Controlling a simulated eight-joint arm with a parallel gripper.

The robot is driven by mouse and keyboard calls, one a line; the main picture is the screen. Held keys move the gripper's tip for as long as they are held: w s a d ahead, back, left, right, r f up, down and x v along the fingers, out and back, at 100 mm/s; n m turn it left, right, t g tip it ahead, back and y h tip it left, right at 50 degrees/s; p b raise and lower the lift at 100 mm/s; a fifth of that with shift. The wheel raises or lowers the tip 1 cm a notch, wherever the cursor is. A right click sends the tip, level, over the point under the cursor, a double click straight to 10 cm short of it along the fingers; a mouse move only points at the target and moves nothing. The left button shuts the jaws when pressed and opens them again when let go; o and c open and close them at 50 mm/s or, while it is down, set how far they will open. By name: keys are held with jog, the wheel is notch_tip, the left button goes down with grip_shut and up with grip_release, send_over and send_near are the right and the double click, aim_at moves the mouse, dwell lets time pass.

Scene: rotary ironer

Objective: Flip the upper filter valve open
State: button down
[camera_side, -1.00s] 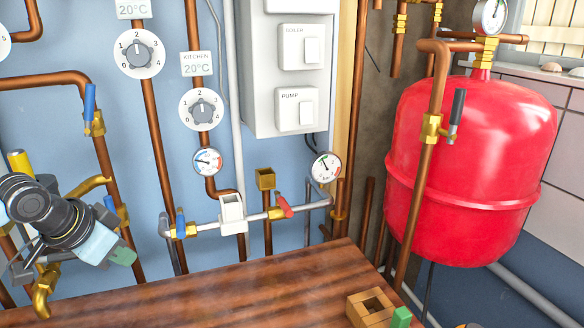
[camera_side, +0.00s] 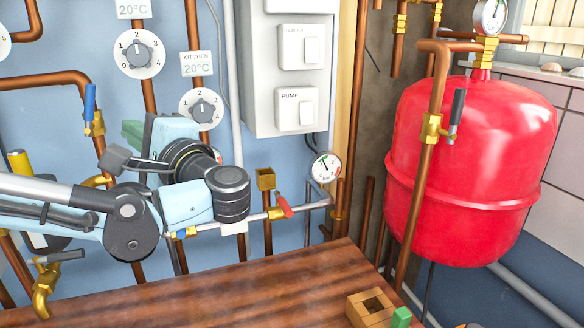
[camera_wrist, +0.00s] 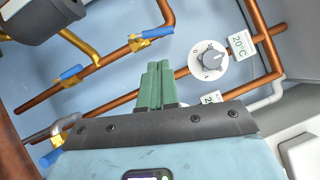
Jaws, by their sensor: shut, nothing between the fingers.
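A blue-handled valve (camera_side: 90,105) sits high on the left copper pipe, below its bend; I take it for the upper filter valve. Its handle lies roughly along the pipe. It also shows at the top of the wrist view (camera_wrist: 155,33). A second blue-handled valve (camera_wrist: 70,73) is further along that pipe; my arm hides it in the side view. The dark filter body (camera_wrist: 35,15) joins the pipe through a brass elbow (camera_wrist: 82,45) between them. My gripper (camera_wrist: 158,66) is shut and empty, its green fingers (camera_side: 132,130) right of the upper valve, apart from it.
Dials, the nearer one (camera_wrist: 208,61), and copper pipes cover the wall beyond my fingers. The pump switch box (camera_side: 300,110) stands right of my wrist. A red tank (camera_side: 470,165) is at the far right. The wooden table (camera_side: 230,285) is mostly clear, with a wooden block (camera_side: 370,306) at its edge.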

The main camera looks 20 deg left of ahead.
aim_at(87, 102)
jog(key=x, duration=1.4)
jog(key=shift+s+a+r+n+g+h, duration=0.3)
jog(key=shift+n+h, duration=0.2)
jog(key=shift+n, duration=0.4)
jog(key=shift+s+a+r, duration=0.15)
jog(key=shift+s+a, duration=0.1)
jog(key=shift+s, duration=0.05)
